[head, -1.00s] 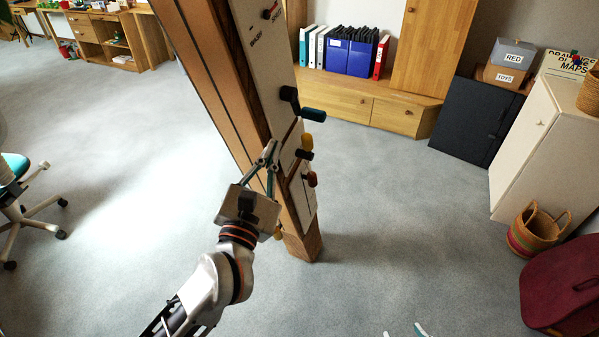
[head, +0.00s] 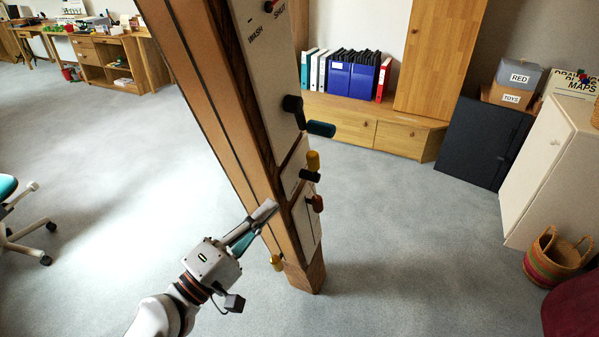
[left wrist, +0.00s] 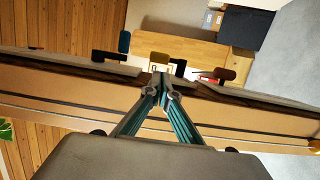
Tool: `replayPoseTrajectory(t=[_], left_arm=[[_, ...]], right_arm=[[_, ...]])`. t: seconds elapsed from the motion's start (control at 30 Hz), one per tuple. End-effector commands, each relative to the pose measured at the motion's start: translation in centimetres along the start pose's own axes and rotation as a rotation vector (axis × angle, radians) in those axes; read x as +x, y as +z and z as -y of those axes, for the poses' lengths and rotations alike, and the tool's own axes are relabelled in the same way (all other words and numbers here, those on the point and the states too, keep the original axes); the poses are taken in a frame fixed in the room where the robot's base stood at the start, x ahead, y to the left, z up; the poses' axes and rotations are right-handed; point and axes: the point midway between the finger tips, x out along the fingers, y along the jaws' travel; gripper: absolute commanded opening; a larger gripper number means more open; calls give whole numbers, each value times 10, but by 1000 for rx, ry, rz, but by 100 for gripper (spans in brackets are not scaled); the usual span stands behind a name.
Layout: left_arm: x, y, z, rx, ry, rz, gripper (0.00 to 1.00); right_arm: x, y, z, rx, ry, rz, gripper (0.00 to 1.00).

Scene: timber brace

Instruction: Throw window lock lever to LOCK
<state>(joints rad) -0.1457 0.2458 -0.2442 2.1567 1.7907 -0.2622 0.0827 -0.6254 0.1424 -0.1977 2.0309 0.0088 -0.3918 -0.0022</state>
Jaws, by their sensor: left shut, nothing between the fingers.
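A timber post (head: 225,130) carries white panels with levers. A black lever with a teal grip (head: 321,129) sticks out at the lower end of the long upper panel. Below it, a small panel (head: 292,172) bears a yellow grip (head: 313,160) and a black piece (head: 310,176). A brown grip (head: 316,203) is on the lowest panel. No LOCK label is readable, so I cannot tell which is the window lock lever. My left gripper (head: 271,208) is shut and empty at the post's near side, left of the lowest panel; its fingertips (left wrist: 161,80) show in the left wrist view.
A yellow knob (head: 277,263) is low on the post. A wooden cabinet (head: 375,130) with binders stands behind. A basket (head: 555,258) is at right. Carpet around the post is clear.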

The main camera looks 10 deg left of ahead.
Motion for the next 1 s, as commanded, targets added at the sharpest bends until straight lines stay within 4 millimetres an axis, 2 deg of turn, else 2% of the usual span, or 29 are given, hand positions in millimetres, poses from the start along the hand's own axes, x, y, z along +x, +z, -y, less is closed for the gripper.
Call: replayPoseTrajectory(t=[0.03, 0.2, 0.5, 0.7, 1.0], left_arm=[[14, -1, -10, 2, 10, -1, 0], [48, -1, -8, -1, 7, -1, 0], [94, 0, -4, -2, 3, 0, 0], [106, 0, -1, -4, 1, -1, 0], [106, 0, 0, -3, 0, -1, 0]], right_arm=[[-5, -11, -1, 4, -1, -9, 47], [-13, -7, 8, 20, -19, 13, 47], [-21, -11, 11, 36, -27, 18, 47], [-21, -16, 9, 35, -24, 15, 47], [-21, -20, 7, 35, -21, 9, 47]])
